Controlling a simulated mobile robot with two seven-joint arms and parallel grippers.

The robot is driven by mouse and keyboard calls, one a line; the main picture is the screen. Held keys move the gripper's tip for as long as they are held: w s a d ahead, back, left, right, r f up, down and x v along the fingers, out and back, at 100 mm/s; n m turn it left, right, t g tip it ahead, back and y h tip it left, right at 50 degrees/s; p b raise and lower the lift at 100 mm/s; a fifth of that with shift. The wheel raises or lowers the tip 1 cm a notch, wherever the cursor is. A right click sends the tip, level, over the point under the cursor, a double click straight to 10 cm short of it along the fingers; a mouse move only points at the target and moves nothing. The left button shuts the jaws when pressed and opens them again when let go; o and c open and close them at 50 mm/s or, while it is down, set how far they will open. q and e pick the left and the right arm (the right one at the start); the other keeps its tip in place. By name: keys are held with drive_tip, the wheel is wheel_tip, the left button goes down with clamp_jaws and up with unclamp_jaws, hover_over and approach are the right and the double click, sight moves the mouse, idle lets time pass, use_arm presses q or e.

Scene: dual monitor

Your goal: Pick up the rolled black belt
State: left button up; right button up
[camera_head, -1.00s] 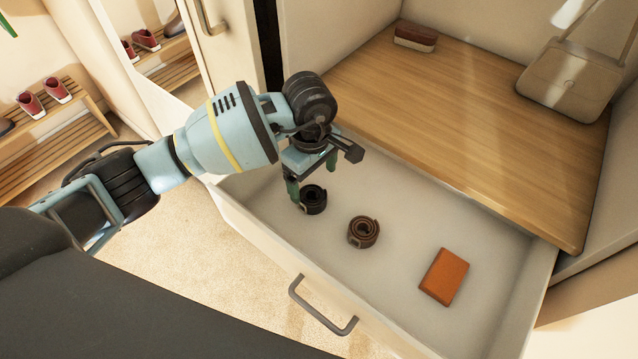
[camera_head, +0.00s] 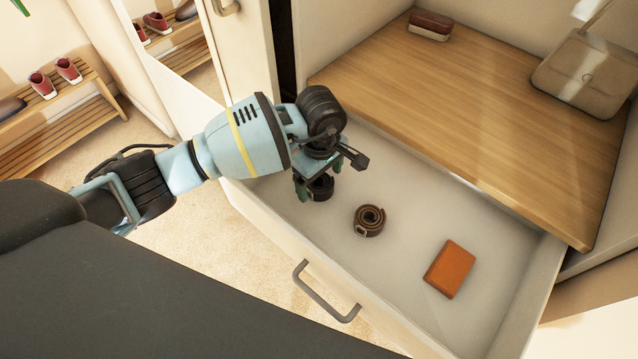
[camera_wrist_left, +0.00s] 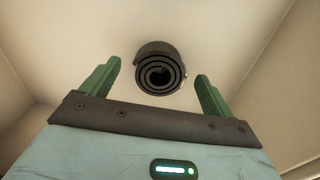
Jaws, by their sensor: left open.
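The rolled black belt (camera_head: 321,187) lies in the open drawer, near its left end, partly hidden by my left gripper in the head view. In the left wrist view the belt (camera_wrist_left: 160,72) shows as a dark coil, centred ahead of the two green fingers. My left gripper (camera_head: 317,184) is open and empty, pointing down over the belt. Its fingers (camera_wrist_left: 157,85) stand apart on either side of the belt's line in the wrist view. I cannot tell whether either finger touches it. My right gripper is not in view.
A rolled brown belt (camera_head: 369,221) and an orange wallet-like item (camera_head: 450,268) lie to the right in the drawer (camera_head: 400,185). The drawer's front wall carries a handle (camera_head: 325,292). A wooden shelf (camera_head: 470,110) above holds a brush (camera_head: 430,25) and a beige bag (camera_head: 583,75).

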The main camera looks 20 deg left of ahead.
sight(320, 182)
use_arm(q)
wheel_tip(320, 182, down, 2)
drive_tip(key=shift+f, duration=0.1)
drive_tip(key=c, duration=1.1)
drive_tip(key=shift+r, duration=0.2)
wheel_tip(320, 182, up, 10)
drive_tip(key=shift+f, duration=0.1)
